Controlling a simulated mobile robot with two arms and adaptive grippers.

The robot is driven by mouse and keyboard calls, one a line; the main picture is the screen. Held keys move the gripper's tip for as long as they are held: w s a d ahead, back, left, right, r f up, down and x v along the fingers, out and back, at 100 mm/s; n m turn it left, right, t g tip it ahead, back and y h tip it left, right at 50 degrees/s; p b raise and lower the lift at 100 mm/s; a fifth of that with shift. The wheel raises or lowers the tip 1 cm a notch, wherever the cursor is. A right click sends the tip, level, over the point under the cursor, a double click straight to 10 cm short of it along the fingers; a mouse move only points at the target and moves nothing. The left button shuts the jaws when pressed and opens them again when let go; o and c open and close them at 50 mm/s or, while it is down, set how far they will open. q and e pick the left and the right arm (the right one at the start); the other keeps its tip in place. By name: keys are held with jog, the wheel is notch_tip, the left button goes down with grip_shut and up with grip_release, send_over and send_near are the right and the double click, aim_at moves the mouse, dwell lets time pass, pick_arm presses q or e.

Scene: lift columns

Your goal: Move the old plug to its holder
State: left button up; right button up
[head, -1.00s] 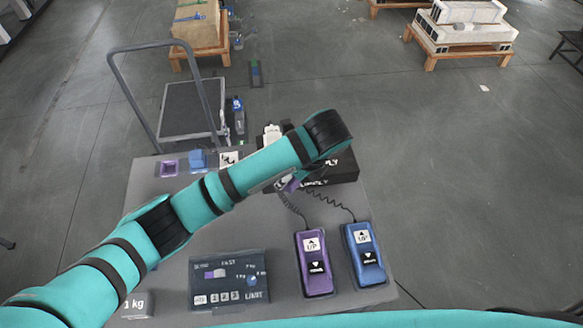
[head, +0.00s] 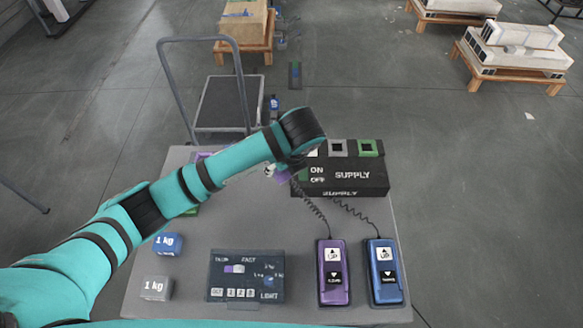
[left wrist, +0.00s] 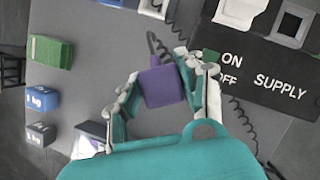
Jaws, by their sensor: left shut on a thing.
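The purple plug (left wrist: 160,87) is between the fingers of my left gripper (left wrist: 165,72), which is shut on it; a dark coiled cord runs from the plug. In the head view the plug (head: 283,176) is partly hidden by my left arm, just left of the black supply box (head: 345,180). A purple piece (head: 203,155) at the table's back left, which may be the holder, is mostly hidden behind my arm. My right gripper is not in view.
Purple (head: 332,272) and blue (head: 384,270) hand controls lie at the front right. A control panel (head: 246,290), a blue weight (head: 168,243) and a grey weight (head: 156,288) stand at the front and left. A trolley (head: 228,105) is behind the table.

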pick_arm(q)
jog(key=shift+w+a, duration=0.35)
jog(key=shift+a, duration=0.5)
jog(key=w+a+m+h+b, duration=0.1)
jog(key=w+a+m, duration=0.3)
jog(key=a, duration=0.7)
jog(key=w+a+m+h+b, duration=0.15)
jog(key=w+a, duration=0.45)
jog(key=a, duration=0.6)
jog(key=shift+m+t, duration=0.3)
jog(key=shift+m, duration=0.25)
jog(key=shift+w+a+f+b, duration=0.1)
jog(key=shift+f+b, duration=0.4)
jog(key=shift+f, duration=0.5)
jog(key=shift+w+a+f+b, duration=0.15)
jog(key=shift+f+b, duration=0.35)
jog(key=shift+f, duration=0.55)
jog(key=shift+w+a+f+b, duration=0.1)
jog(key=shift+f+b, duration=0.4)
jog(key=shift+f, duration=0.5)
jog(key=shift+f+b, duration=0.8)
jog(key=shift+f, duration=0.15)
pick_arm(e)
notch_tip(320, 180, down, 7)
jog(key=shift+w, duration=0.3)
